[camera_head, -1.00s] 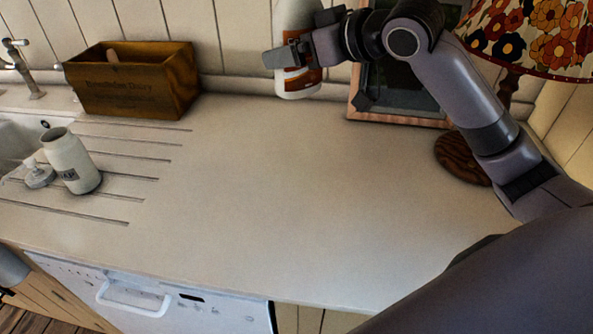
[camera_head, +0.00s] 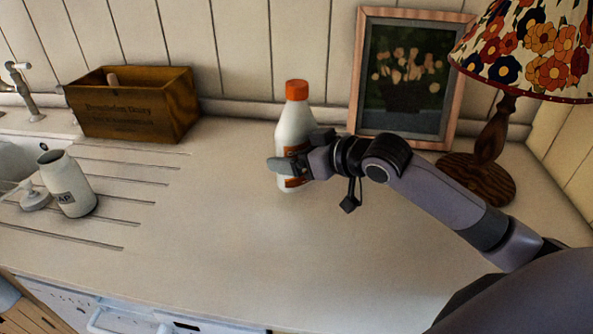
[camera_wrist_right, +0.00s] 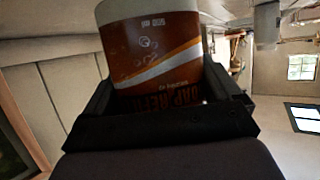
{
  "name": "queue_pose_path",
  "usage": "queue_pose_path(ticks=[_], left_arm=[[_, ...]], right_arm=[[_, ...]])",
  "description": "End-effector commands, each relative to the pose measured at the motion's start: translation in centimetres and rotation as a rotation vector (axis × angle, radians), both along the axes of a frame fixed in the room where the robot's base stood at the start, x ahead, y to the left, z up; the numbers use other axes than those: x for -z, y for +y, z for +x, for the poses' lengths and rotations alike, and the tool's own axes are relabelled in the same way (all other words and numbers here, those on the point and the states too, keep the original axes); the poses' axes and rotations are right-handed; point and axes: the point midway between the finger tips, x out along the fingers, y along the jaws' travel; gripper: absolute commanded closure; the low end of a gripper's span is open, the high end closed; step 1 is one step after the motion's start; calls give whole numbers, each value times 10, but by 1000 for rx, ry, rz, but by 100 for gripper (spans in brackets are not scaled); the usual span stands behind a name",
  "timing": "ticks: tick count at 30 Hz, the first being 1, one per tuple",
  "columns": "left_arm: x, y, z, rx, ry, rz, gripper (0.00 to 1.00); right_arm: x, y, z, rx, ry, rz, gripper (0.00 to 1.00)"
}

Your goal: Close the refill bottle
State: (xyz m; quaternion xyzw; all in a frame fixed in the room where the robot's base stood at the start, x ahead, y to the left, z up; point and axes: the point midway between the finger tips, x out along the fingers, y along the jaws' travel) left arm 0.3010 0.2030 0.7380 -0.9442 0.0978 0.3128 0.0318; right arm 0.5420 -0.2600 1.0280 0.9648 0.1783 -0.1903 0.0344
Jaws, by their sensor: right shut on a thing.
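The refill bottle (camera_head: 293,131) is white with an orange cap (camera_head: 297,90) on its top and a brown-orange label. It is upright in the middle of the counter, in front of the wall. I cannot tell whether its base touches the counter. My right gripper (camera_head: 290,166) is shut on its lower body, across the label. In the right wrist view the bottle's label (camera_wrist_right: 155,50) fills the space between the fingers, and the cap is out of that view. My left gripper is not in view.
An open white soap jar (camera_head: 68,184) stands on the drainboard at left, with a pump top (camera_head: 35,197) beside it. A wooden box (camera_head: 133,105), a framed picture (camera_head: 406,80) and a lamp (camera_head: 490,150) stand at the back. The front middle counter (camera_head: 230,255) is clear.

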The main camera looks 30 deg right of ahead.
Motion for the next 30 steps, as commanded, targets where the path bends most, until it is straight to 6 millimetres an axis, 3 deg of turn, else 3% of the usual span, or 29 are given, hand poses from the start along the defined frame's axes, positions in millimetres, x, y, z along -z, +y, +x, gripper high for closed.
queue_pose_path(ticks=[8,17,29,30], left_arm=[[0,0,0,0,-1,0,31],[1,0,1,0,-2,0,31],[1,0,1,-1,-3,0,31],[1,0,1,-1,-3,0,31]], right_arm=[[1,0,0,0,-2,1,94],[40,0,0,1,0,2,94],[44,0,0,0,-2,1,94],[46,0,0,0,1,0,6]])
